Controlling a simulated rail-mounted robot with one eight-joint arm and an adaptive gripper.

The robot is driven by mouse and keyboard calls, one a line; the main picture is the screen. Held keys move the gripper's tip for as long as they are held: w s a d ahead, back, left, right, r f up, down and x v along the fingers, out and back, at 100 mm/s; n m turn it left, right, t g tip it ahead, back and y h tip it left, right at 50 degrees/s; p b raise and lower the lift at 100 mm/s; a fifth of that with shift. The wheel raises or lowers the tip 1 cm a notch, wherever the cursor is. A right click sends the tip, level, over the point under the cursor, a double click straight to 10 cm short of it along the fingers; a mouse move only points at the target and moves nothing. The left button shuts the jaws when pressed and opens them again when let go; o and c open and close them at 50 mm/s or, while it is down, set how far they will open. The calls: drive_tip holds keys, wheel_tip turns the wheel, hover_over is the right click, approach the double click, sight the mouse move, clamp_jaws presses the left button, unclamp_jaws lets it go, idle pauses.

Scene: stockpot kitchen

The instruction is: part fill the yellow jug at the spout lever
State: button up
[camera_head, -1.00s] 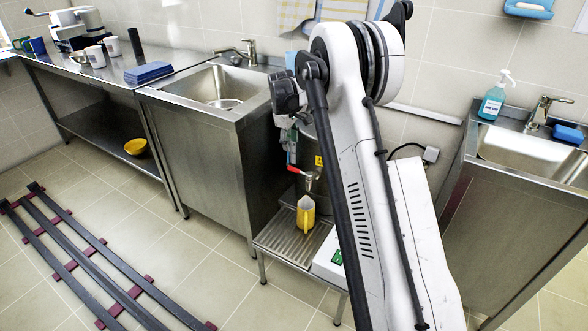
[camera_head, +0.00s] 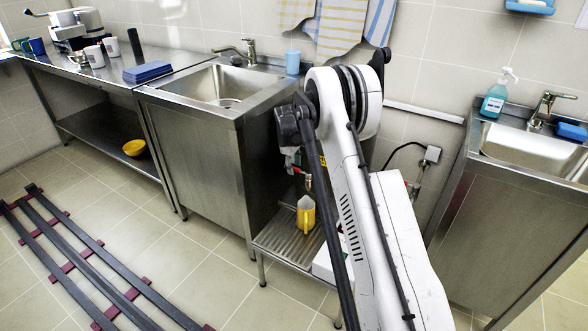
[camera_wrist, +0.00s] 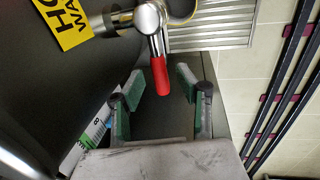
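The yellow jug (camera_head: 306,217) stands upright on the slatted metal stand, below the tap (camera_head: 308,182). In the wrist view, the tap (camera_wrist: 149,18) has a red spout lever (camera_wrist: 159,75) pointing toward my gripper (camera_wrist: 160,84). My gripper is open, with its green-padded fingers on either side of the lever's end. I see no clear contact with the lever. A yellow curved edge, probably the jug's (camera_wrist: 186,14), shows beside the tap. In the head view the gripper is mostly hidden by my arm, and the jug's contents cannot be seen.
The dark boiler (camera_wrist: 40,75) with a yellow label (camera_wrist: 62,22) is close on the left in the wrist view. The slatted stand (camera_head: 283,240) is below. A steel sink unit (camera_head: 195,150) stands left of the tap. Floor rails (camera_head: 95,265) lie at lower left.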

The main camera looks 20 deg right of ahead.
drive_tip(key=shift+f, duration=0.35)
drive_tip(key=shift+c, duration=0.3)
clamp_jaws()
